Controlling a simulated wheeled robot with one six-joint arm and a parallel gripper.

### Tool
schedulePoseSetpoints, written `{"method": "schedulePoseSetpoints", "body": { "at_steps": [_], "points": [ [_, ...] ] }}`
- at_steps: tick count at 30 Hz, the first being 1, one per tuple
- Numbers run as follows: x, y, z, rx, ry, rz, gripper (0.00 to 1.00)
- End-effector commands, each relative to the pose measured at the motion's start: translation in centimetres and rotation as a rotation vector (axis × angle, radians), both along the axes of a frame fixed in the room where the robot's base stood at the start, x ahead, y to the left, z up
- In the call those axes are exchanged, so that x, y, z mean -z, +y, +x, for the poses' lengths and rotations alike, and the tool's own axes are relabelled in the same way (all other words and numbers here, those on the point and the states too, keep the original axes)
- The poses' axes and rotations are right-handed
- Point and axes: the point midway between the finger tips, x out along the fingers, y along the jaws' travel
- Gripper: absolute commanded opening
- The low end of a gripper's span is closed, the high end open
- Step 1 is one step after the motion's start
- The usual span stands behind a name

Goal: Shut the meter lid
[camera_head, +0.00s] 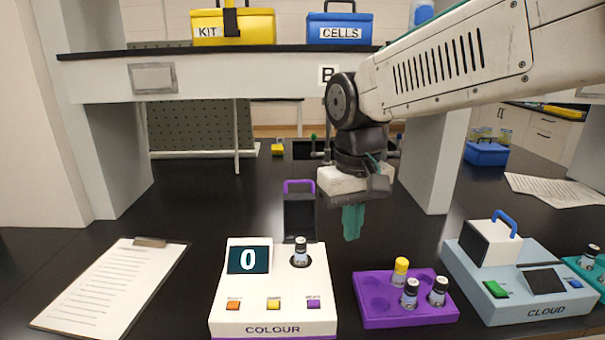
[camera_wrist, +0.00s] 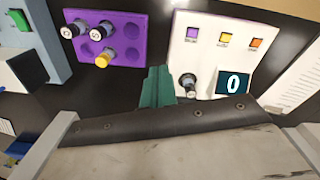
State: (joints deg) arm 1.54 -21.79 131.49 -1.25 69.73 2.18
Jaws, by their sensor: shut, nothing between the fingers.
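The white COLOUR meter (camera_head: 272,310) stands on the black bench, its display reading 0. A capped vial (camera_head: 300,252) stands upright in its round well, and also shows in the wrist view (camera_wrist: 187,82). The meter's dark lid (camera_head: 299,216) with a purple handle (camera_head: 299,186) stands raised upright behind the well. My gripper (camera_head: 352,236), with teal fingers, is shut and empty, pointing down to the right of the lid and apart from it. In the wrist view the shut fingers (camera_wrist: 157,85) are beside the meter; the lid is not clearly visible there.
A purple rack (camera_head: 408,316) with several vials stands right of the meter. A blue-grey CLOUD meter (camera_head: 548,308) with a blue-handled box is farther right. A clipboard (camera_head: 108,285) lies left. A shelf (camera_head: 230,73) spans above; bench behind the lid is mostly clear.

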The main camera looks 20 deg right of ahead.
Motion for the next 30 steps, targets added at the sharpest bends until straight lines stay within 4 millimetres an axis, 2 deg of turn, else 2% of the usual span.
{"method": "schedulePoseSetpoints", "body": {
  "at_steps": [1,5,9,12,15,18,20,26,30],
  "points": [
    [-0.5,-0.3,2.7,0.016,0.002,-0.005,0.00],
    [-1.8,-1.1,9.5,0.072,-0.018,-0.017,0.00],
    [-2.9,-2.1,17.2,0.143,-0.062,-0.031,0.00],
    [-3.8,-2.8,22.1,0.196,-0.106,-0.039,0.00],
    [-5.5,-3.3,26.0,0.250,-0.165,-0.042,0.00],
    [-8.0,-3.5,27.7,0.295,-0.231,-0.039,0.00],
    [-8.4,-3.6,27.9,0.321,-0.245,-0.038,0.00],
    [-6.2,-3.8,28.2,0.336,-0.239,-0.036,0.00],
    [-3.4,-4.0,28.9,0.335,-0.238,-0.036,0.00]
  ]
}}
